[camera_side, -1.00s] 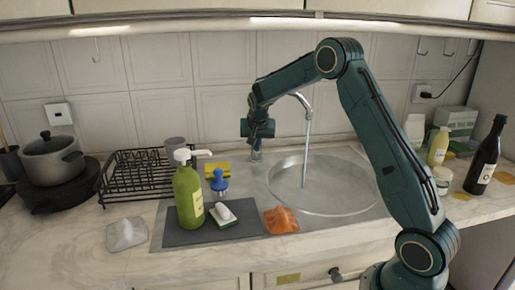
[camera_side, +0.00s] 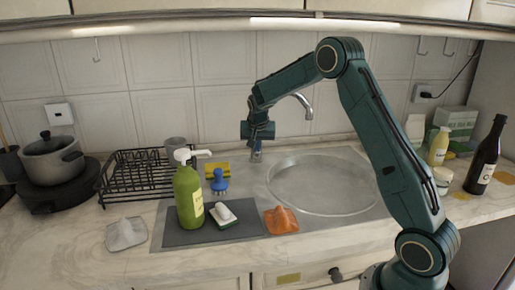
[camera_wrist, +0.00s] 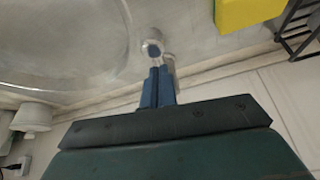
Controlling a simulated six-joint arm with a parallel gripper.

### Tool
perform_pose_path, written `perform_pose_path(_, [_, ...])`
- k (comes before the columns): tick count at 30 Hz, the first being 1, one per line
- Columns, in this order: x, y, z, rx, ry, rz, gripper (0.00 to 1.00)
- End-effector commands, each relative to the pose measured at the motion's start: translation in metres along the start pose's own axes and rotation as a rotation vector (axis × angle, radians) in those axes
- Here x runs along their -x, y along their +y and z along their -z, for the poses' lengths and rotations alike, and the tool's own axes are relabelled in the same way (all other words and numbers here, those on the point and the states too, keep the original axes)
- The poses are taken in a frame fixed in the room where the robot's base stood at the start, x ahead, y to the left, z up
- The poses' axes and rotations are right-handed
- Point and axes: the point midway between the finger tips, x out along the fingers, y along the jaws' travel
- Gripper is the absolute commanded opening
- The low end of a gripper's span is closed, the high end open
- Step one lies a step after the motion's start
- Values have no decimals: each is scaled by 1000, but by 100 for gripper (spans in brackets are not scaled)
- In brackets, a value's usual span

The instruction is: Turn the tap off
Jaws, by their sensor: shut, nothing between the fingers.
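The tap (camera_side: 307,107) stands at the back of the sink, its curved spout over the basin (camera_side: 322,187). No water runs from the spout now. My gripper (camera_side: 257,150) is at the tap's base, left of the spout, pointing down. In the wrist view my gripper (camera_wrist: 157,72) shows its blue fingers shut together, with nothing between them. The fingertips are right at a small round metal part of the tap (camera_wrist: 153,47); I cannot tell whether they touch it. My gripper hides much of the tap's lower body and handle in the side view.
A yellow sponge (camera_side: 211,171), a blue brush (camera_side: 219,184) and a green soap bottle (camera_side: 188,195) stand left of the sink. A black dish rack (camera_side: 135,176) is farther left. An orange cloth (camera_side: 282,220) lies at the front rim. The basin is empty.

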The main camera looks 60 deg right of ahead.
Motion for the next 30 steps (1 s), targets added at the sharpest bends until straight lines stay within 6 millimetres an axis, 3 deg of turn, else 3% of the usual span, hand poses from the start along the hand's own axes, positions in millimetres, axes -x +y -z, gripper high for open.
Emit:
perform_pose_path(8, [29, 0, 22, -2, 2, 2, 0])
perform_pose_path(21, [99, 0, 9, -1, 2, 2, 0])
perform_pose_path(30, [123, 0, 5, 0, 0, 0, 0])
